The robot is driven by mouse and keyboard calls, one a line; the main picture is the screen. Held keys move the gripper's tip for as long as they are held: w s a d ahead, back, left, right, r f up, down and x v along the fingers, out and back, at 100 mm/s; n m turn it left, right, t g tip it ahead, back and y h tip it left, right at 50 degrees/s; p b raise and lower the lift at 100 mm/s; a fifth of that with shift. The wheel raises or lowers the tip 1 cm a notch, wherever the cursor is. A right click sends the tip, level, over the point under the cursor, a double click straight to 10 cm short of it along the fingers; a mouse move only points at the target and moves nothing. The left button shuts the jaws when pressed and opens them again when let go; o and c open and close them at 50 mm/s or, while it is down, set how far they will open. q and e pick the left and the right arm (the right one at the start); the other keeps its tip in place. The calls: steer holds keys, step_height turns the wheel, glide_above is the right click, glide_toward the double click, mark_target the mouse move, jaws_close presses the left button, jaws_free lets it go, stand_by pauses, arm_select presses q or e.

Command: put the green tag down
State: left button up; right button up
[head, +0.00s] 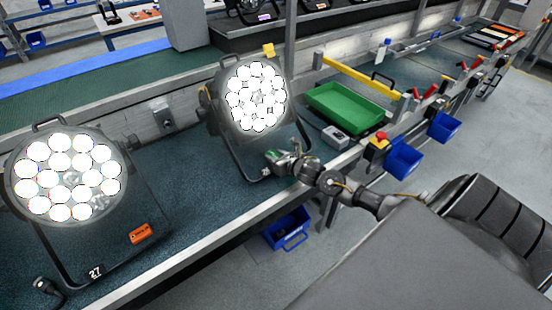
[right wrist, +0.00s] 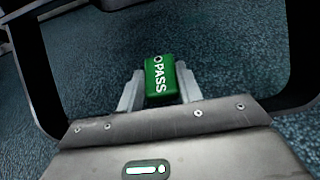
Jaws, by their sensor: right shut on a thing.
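The green tag (right wrist: 159,80), marked "PASS", is between the fingers of my right gripper (right wrist: 160,88) in the right wrist view. The gripper is shut on it. In the head view my right gripper (head: 272,158) is at the foot of the right-hand par can (head: 256,97), over the dark bench surface (head: 185,175). The tag shows there only as a small green spot. Whether the tag touches the bench I cannot tell. My left gripper is not in view.
Another lit par can (head: 68,175) stands at the left, with an orange tag (head: 142,233) by its frame. A green tray (head: 345,107) and a grey box (head: 335,138) are right of the gripper. Blue bins (head: 404,159) hang off the bench's front edge. Bare bench lies between the cans.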

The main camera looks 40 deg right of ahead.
steer(key=shift+f, duration=0.35)
steer(key=shift+f, duration=0.15)
steer(key=o, duration=1)
steer(key=shift+s+r, duration=0.15)
steer(key=shift+r, duration=0.05)
steer(key=v, duration=1.1)
steer(key=shift+s+r+b, duration=0.2)
steer(key=shift+s+b, duration=0.15)
steer(key=shift+a, duration=0.1)
